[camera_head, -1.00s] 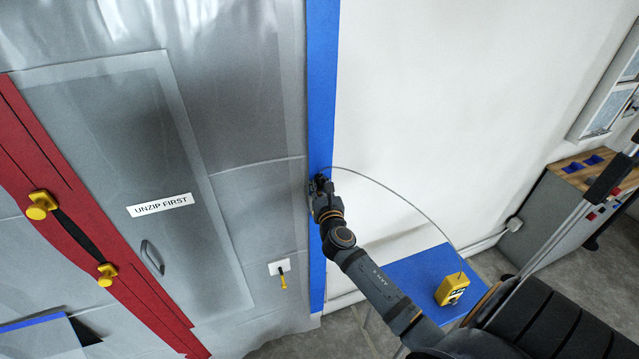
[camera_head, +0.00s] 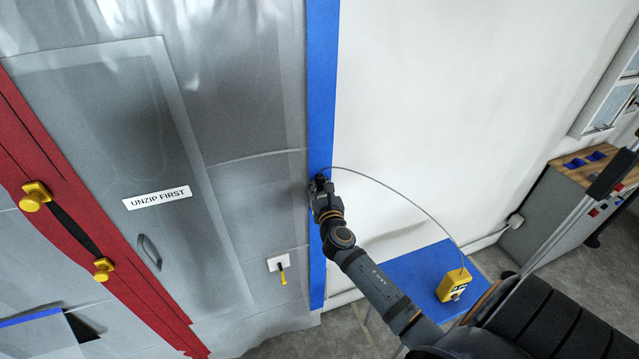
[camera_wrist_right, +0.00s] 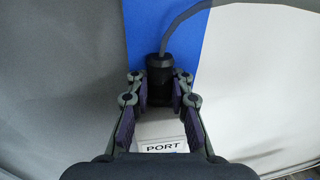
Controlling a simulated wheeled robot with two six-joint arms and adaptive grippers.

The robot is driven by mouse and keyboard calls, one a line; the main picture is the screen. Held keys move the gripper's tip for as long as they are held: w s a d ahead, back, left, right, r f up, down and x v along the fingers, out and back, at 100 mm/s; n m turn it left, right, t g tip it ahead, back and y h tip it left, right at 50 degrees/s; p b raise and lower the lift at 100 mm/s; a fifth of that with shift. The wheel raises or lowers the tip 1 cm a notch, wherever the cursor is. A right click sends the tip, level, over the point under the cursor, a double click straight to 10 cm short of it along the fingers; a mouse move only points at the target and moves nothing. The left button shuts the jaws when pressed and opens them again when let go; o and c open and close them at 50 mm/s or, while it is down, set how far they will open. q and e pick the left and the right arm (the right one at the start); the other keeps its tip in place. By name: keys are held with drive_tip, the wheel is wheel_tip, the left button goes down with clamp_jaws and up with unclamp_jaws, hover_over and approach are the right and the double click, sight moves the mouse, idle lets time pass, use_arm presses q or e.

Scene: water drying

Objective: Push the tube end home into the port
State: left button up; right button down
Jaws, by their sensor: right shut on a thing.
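My right gripper (camera_head: 319,182) is at the blue vertical strip beside the plastic sheeting. In the right wrist view its fingers (camera_wrist_right: 160,92) are shut on the black tube end (camera_wrist_right: 160,68). The thin grey tube (camera_wrist_right: 187,14) bends away from the tube end to the upper right. In the head view the tube (camera_head: 400,193) arcs down to a yellow meter (camera_head: 453,284). A white label reading PORT (camera_wrist_right: 160,147) shows between the fingers. The port opening itself is hidden, so I cannot tell how deep the tube end sits. My left gripper is not in view.
The meter stands on a blue table (camera_head: 405,271). Grey sheeting (camera_head: 240,70) with an UNZIP FIRST sign (camera_head: 157,197) and a red zip strip (camera_head: 88,235) fills the left. A small white plate with a yellow-handled thing (camera_head: 283,275) hangs below the gripper's left. The white wall is clear.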

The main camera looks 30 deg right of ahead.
drive_tip(key=shift+f, duration=0.2)
drive_tip(key=c, duration=1.1)
unclamp_jaws()
drive_tip(key=shift+s, duration=0.1)
drive_tip(key=v, duration=1.1)
drive_tip(key=shift+s+a, duration=0.2)
drive_tip(key=shift+s, duration=0.15)
